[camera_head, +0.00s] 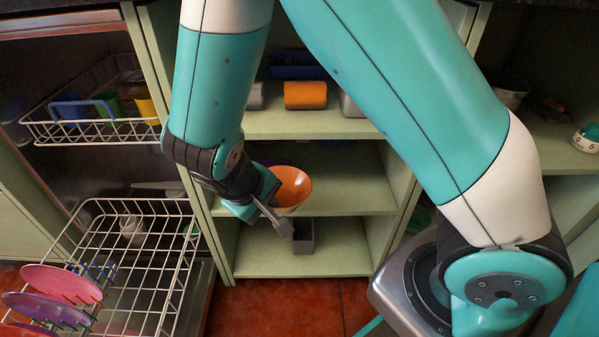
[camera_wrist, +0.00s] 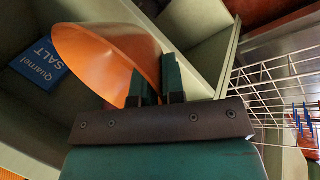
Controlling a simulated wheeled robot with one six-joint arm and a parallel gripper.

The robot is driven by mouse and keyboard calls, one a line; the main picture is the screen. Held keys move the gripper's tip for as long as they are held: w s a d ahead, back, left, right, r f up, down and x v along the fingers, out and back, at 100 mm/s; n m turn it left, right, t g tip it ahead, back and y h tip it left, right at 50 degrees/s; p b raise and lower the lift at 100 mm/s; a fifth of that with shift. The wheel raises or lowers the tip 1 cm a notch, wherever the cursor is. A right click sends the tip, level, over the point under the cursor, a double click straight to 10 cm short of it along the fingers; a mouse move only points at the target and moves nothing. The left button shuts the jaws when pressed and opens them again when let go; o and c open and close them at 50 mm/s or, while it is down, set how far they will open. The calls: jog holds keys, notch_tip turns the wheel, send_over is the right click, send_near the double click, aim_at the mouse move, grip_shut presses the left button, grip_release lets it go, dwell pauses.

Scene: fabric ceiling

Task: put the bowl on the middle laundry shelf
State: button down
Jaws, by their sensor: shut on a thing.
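An orange bowl (camera_head: 293,188) is in front of the green shelf unit, level with the middle shelf (camera_head: 350,199). My gripper (camera_head: 275,208) is shut on the bowl's rim. In the wrist view the bowl (camera_wrist: 110,58) is tilted, with its rim between the two dark fingers of my gripper (camera_wrist: 157,82). I cannot tell whether the bowl touches the shelf board.
A wire dish rack (camera_head: 135,262) with colored plates stands at the left, under an upper rack (camera_head: 90,118) with cups. An orange can (camera_head: 305,95) sits on the top shelf. A grey box (camera_head: 303,236) is on the bottom shelf. A blue salt box (camera_wrist: 38,64) shows in the wrist view.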

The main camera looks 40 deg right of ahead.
aim_at(296, 182)
jog(key=w+d+f+b, duration=0.1)
jog(key=d, duration=0.2)
jog(key=d+f+b, duration=0.1)
jog(key=d+f, duration=0.1)
jog(key=d, duration=0.1)
jog(key=w+d+f+b, duration=0.1)
jog(key=d+f+b, duration=0.1)
jog(key=d, duration=0.1)
jog(key=shift+w+d+f, duration=0.1)
jog(key=shift+w+d, duration=0.05)
jog(key=shift+w, duration=0.15)
jog(key=d+f+b, duration=0.2)
jog(key=shift+w+d+f, duration=0.15)
jog(key=shift+w+d, duration=0.15)
jog(key=shift+w, duration=0.05)
jog(key=c, duration=1.5)
grip_release()
jog(key=p+v, duration=0.4)
jog(key=v, duration=0.3)
jog(key=shift+a+r, duration=0.1)
jog(key=shift+r, duration=0.25)
